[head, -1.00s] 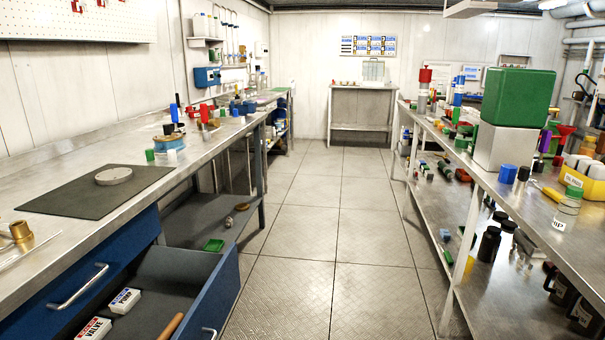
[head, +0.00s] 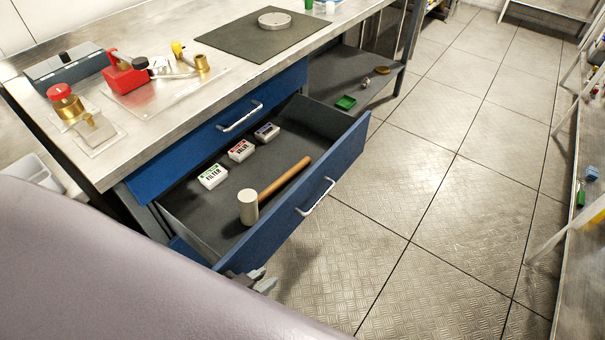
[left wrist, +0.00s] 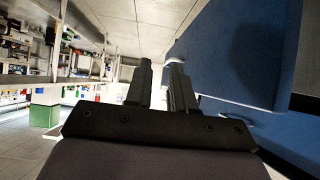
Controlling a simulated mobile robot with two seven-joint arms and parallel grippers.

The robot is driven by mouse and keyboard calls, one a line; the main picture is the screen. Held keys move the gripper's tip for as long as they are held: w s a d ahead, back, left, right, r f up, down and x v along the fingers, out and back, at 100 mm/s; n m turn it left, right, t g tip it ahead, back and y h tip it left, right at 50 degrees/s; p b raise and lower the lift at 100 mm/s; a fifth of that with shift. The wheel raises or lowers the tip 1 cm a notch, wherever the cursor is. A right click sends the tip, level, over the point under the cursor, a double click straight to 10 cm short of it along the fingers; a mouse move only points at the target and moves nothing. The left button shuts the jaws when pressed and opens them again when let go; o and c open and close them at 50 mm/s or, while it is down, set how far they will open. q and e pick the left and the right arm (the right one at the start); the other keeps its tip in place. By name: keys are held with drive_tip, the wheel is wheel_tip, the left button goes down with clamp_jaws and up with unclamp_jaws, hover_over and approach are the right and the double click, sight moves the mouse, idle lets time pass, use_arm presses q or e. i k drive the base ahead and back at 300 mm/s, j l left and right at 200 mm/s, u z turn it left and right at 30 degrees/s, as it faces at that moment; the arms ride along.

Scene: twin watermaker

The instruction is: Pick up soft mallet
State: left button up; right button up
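The soft mallet (head: 249,206) lies in the open blue drawer (head: 342,150). It has a pale cylindrical head toward the near end and a wooden handle slanting up to the right. My left gripper (head: 262,280) is outside the drawer, just beyond its near corner and below the mallet head in the picture. In the left wrist view its two dark fingers (left wrist: 158,85) stand a little apart with nothing between them, and blue panels are to their right. The mallet cannot be made out in that view. My right gripper is not in view.
Three labelled boxes, including the filter box (head: 213,176), lie behind the mallet in the drawer. The drawer front has a handle (head: 316,197). The metal workbench (head: 190,100) above holds brass fittings and a dark mat (head: 240,40). The floor to the right is clear.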

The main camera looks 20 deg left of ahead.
sight(248, 202)
drive_tip(key=l+u, duration=0.1)
drive_tip(key=u, duration=0.3)
drive_tip(key=i+l+u, duration=0.1)
drive_tip(key=u, duration=0.3)
drive_tip(key=j, duration=0.3)
drive_tip(key=k, duration=0.05)
